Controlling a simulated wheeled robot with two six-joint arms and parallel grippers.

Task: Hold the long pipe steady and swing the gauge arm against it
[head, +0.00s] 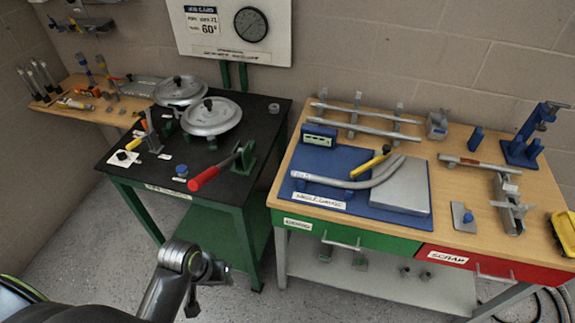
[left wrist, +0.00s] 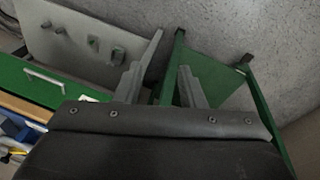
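A long grey bent pipe (head: 345,182) lies on a blue gauge board (head: 330,158) on the wooden-topped bench. It curves up to the right beside a grey plate (head: 405,188). A yellow-handled arm (head: 372,163), which looks like the gauge arm, lies across the board just behind the pipe; whether they touch I cannot tell. My left gripper (head: 208,272) is low in front of the benches, well away from the pipe. In the left wrist view its two fingers (left wrist: 171,52) are apart with nothing between them. My right gripper is not in view.
Two straight pipes (head: 365,120) lie on a rack at the bench's back. A clamp (head: 508,205) and a blue press (head: 525,145) stand right.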

